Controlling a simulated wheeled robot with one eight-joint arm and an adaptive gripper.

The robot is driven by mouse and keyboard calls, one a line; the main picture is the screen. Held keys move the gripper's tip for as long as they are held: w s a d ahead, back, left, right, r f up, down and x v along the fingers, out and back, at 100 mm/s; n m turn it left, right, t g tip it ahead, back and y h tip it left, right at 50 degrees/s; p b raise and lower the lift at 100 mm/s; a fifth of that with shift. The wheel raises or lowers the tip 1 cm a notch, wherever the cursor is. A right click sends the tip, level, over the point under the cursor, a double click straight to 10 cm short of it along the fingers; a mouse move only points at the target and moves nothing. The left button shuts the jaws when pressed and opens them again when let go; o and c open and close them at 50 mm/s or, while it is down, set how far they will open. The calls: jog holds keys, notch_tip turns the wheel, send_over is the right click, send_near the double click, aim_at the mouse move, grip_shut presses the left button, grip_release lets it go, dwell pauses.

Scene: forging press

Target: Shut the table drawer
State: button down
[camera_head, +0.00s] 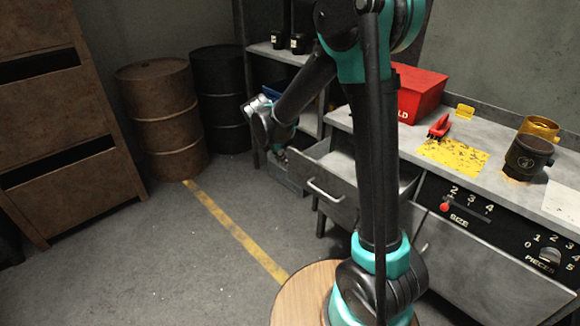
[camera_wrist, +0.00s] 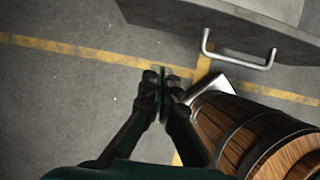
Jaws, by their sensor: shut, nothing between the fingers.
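The table drawer (camera_head: 342,207) stands pulled out from the grey table (camera_head: 459,151) in the head view, its inside partly visible from above. Its front has a metal bar handle (camera_head: 325,191). In the wrist view the drawer front (camera_wrist: 225,27) is at the top right, with the handle (camera_wrist: 240,62) below it. My gripper (camera_wrist: 163,74) is shut and empty, pointing at the floor, left of the handle and apart from it in that picture. In the head view my forearm reaches out to the left of the drawer, and the fingertips are hard to make out.
On the table are a red box (camera_head: 418,94), a yellow mat (camera_head: 452,157) with a red tool (camera_head: 439,126), and a dark cylinder (camera_head: 527,158). A rusty barrel (camera_head: 162,117) and a black barrel (camera_head: 221,97) stand behind.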

jog(key=w+d+f, duration=0.1)
jog(key=f, duration=0.1)
jog(key=w+d+f, duration=0.1)
jog(key=d+f, duration=0.1)
jog(key=f, duration=0.1)
jog(key=w+d+f, duration=0.2)
jog(key=f, duration=0.1)
jog(key=shift+w+f, duration=0.1)
jog(key=shift+f, duration=0.1)
jog(key=shift+w+d, duration=0.25)
jog(key=shift+d, duration=0.1)
jog(key=shift+d, duration=0.1)
jog(key=w+d, duration=0.5)
jog(key=d, duration=0.1)
jog(key=w+d, duration=0.6)
jog(key=d, duration=0.1)
jog(key=w+d, duration=0.6)
jog(key=d, duration=0.1)
jog(key=shift+w+d, duration=0.15)
jog(key=shift+w, duration=0.05)
jog(key=shift+w+d+r, duration=0.1)
jog(key=shift+d, duration=0.05)
jog(key=shift+w, duration=0.1)
